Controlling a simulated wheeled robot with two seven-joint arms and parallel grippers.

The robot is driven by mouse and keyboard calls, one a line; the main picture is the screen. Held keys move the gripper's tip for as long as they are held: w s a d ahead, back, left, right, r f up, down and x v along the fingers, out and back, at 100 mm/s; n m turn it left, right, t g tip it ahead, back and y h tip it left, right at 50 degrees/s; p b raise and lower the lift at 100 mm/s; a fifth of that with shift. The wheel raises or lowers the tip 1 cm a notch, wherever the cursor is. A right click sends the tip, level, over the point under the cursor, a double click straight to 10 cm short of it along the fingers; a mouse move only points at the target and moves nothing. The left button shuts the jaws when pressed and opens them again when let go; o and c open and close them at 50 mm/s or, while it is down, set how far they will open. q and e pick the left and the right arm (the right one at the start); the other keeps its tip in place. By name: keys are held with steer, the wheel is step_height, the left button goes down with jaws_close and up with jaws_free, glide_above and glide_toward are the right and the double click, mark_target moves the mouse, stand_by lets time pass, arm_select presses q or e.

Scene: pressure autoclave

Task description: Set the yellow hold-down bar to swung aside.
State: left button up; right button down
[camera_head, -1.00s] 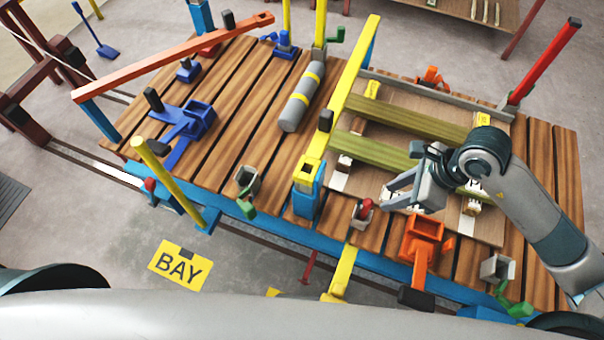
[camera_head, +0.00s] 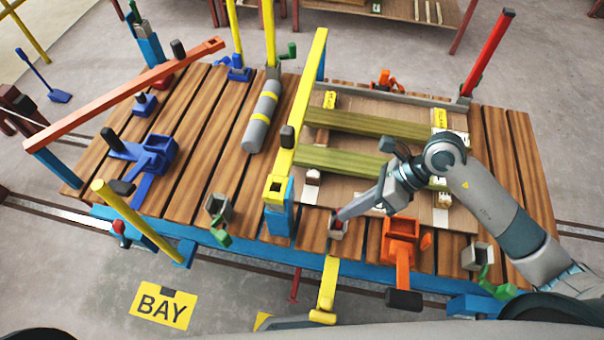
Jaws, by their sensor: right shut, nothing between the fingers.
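The yellow hold-down bar (camera_head: 306,85) lies lengthwise across the wooden plank deck, left of two olive-green beams. Its near end is at a blue post (camera_head: 280,215), its far end at another blue post. A black knob (camera_head: 287,137) stands on the bar. My right gripper (camera_head: 344,216) reaches in from the right and is shut, with nothing held. Its tips are at the small grey socket with a red part (camera_head: 337,227), right of the bar's near end and apart from the bar. Whether the tips touch the socket is unclear. My left gripper is not in view.
An orange bracket (camera_head: 401,240) with a black-ended lever is right of the gripper. A yellow lever (camera_head: 327,285) hangs over the front edge. A grey cylinder (camera_head: 262,115) lies left of the bar.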

steer(key=w+d+r+m+t+y+b, duration=0.1)
steer(key=w+d+m+t+y, duration=0.2)
steer(key=m+y, duration=0.6)
steer(key=w+m+t, duration=0.2)
steer(key=m, duration=0.4)
steer(key=shift+w+d+r+t, duration=0.15)
steer(key=shift+w+d+t, duration=0.1)
steer(key=shift+d+t, duration=0.15)
steer(key=p, duration=0.6)
glide_toward(289, 171)
steer(key=x, duration=0.5)
steer(key=shift+w+a+p, duration=0.2)
steer(key=shift+a+p, duration=0.1)
steer(key=shift+a, duration=0.25)
steer(key=shift+a+f, duration=0.15)
steer(key=shift+f, duration=0.05)
